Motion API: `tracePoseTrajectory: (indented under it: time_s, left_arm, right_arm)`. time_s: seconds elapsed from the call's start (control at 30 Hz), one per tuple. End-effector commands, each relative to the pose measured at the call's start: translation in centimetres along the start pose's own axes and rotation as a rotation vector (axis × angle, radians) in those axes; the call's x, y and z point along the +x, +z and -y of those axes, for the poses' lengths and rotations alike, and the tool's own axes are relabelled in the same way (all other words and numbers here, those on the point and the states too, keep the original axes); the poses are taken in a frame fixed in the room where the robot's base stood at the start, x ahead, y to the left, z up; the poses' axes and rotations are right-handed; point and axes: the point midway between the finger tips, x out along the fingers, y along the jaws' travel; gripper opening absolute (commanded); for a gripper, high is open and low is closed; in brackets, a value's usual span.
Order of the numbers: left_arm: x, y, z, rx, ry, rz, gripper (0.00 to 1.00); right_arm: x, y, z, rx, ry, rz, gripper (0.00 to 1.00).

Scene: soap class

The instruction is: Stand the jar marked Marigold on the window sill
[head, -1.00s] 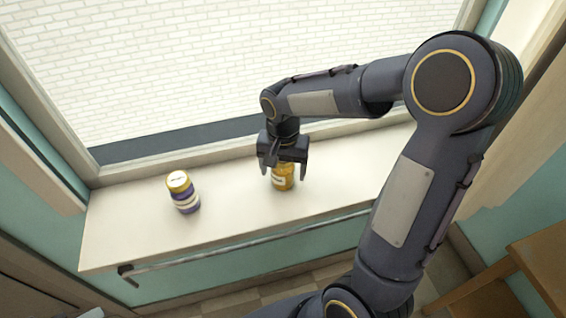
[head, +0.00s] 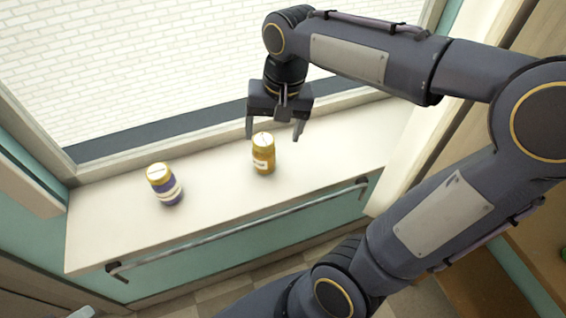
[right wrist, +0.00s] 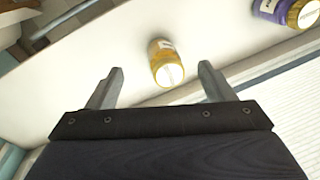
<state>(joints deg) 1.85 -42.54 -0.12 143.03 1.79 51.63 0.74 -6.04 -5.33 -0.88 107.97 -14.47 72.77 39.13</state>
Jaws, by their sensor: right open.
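An amber jar (head: 263,158) with a yellow lid stands upright on the white window sill (head: 215,192); its label is too small to read. My right gripper (head: 273,133) is open and empty just above and behind this jar. In the right wrist view the jar (right wrist: 164,62) shows beyond and between the two spread fingers (right wrist: 160,82), apart from them. A purple jar (head: 167,190) with a yellow lid and a pale label band stands on the sill to the left; it also shows in the right wrist view (right wrist: 276,8). My left gripper is out of view.
A rail (head: 240,228) runs along the front of the sill. The window (head: 150,70) with a white brick wall outside lies behind. The sill is clear between the jars and right of the amber jar. A wooden piece of furniture (head: 480,280) stands at lower right.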

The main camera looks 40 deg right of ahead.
Motion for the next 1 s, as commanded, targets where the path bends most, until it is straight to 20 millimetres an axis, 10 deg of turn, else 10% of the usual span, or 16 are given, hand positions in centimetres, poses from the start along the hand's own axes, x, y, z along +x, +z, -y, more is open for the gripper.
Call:
tracePoseTrajectory:
  time_s: [0.2,0.4,1.0]
  left_arm:
    - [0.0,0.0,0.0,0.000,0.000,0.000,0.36]
    - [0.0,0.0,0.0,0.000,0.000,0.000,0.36]
    - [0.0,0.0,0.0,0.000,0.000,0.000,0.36]
  right_arm:
    - [1.4,8.0,-2.9,-0.241,-0.233,-0.142,0.75]
    - [3.4,11.8,-3.4,-0.374,-0.324,-0.268,0.75]
    - [3.9,12.5,-3.4,-0.403,-0.337,-0.295,0.75]
